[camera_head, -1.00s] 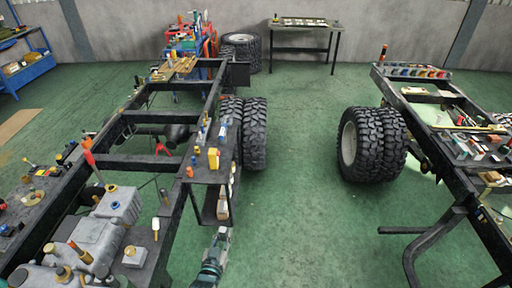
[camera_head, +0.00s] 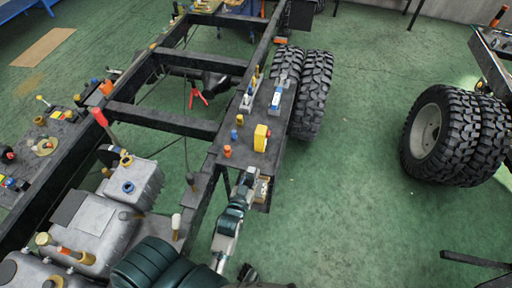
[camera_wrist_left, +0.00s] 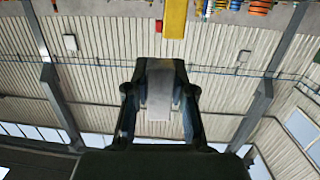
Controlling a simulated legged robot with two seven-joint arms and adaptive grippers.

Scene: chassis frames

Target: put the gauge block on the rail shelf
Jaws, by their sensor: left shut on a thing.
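My left gripper (camera_head: 249,180) is at the front edge of the rail shelf (camera_head: 246,158), a dark plate along the side of the chassis frame, and shows small in the head view. In the left wrist view my left gripper (camera_wrist_left: 158,100) is shut on a light grey block (camera_wrist_left: 158,92), which I take to be the gauge block. The block sits between the two dark fingers. In the head view the block is hard to make out against the gripper. My right gripper is not in view.
A yellow block (camera_head: 261,138), an orange cylinder (camera_head: 227,151) and a blue cylinder (camera_head: 234,134) stand on the shelf plate. A tan item (camera_head: 263,188) sits below it, beside my gripper. Tyres (camera_head: 312,95) stand beyond.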

